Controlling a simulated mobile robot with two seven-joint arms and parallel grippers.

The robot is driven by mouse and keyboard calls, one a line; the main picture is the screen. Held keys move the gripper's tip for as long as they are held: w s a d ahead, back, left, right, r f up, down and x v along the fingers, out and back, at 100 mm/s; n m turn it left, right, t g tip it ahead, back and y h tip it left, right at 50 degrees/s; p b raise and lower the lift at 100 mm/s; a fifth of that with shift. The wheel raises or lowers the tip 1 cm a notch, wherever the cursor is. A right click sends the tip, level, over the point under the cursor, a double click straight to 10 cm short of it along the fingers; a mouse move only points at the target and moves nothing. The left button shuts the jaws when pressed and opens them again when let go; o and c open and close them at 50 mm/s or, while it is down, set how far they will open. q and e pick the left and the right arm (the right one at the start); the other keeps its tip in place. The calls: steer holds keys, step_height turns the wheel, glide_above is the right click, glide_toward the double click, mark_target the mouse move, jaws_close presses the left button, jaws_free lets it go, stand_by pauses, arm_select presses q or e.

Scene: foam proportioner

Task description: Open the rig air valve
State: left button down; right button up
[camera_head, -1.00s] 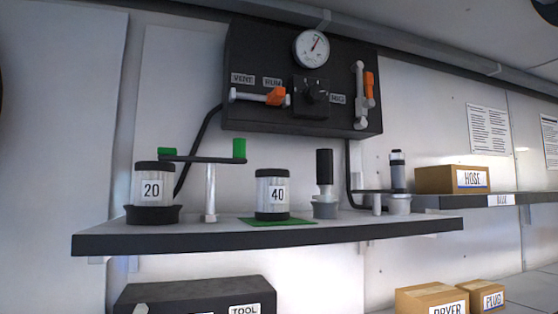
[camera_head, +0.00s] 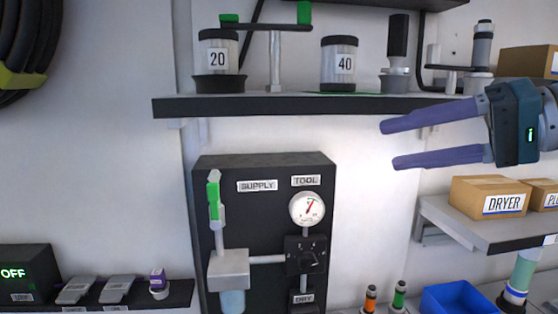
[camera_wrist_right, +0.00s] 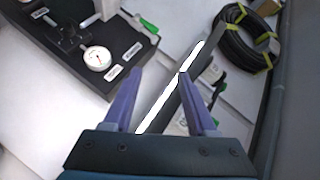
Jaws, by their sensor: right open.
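A black panel (camera_head: 265,215) labelled SUPPLY and TOOL hangs below the shelf. A valve with a green-tipped lever (camera_head: 214,198) is at its left; the lever stands upright above a grey block (camera_head: 229,269). No label naming the rig air valve is readable. My right gripper (camera_head: 391,145) is open and empty, right of the panel and higher in the picture, its purple fingers pointing left. In the right wrist view, its fingertips (camera_wrist_right: 158,74) are apart, with the panel (camera_wrist_right: 75,42) at upper left and a green handle (camera_wrist_right: 148,28) at its edge. My left gripper is not visible.
A shelf (camera_head: 300,105) with jars crosses above the panel. A DRYER box (camera_head: 490,196) stands on a right shelf (camera_head: 470,222). A blue bin (camera_head: 458,298) and small bottles are below. A coiled hose (camera_head: 30,45) hangs at left. The wall between panel and gripper is clear.

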steer(key=s+a+f+g+y, duration=0.2)
steer(key=a+f, duration=0.3)
steer(key=a, duration=0.4)
steer(key=d+f+h, duration=0.5)
steer(key=f, duration=0.1)
steer(key=s+d+f+g+h, duration=0.1)
steer(key=d+f+h, duration=0.2)
steer(key=d+h, duration=0.6)
steer(key=s+d+f+g+h, duration=0.15)
steer(key=d+f+h, duration=0.25)
steer(key=d, duration=0.9)
steer(key=s+a+f+n+y, duration=0.25)
steer(key=s+a+f, duration=0.35)
steer(key=s+a, duration=0.55)
steer(key=s+a+r+y, duration=0.1)
steer(key=s+a, duration=0.2)
steer(key=s, duration=0.3)
steer(key=s+a+r+y, duration=0.1)
steer(key=s+a, duration=0.2)
steer(key=s, duration=0.4)
step_height(320, 180, up, 13)
steer(key=p, duration=1.3)
steer(key=shift+r+n, duration=0.15)
steer(key=shift+n, duration=0.2)
steer(key=shift+d+h, duration=0.1)
steer(key=shift+h, duration=0.15)
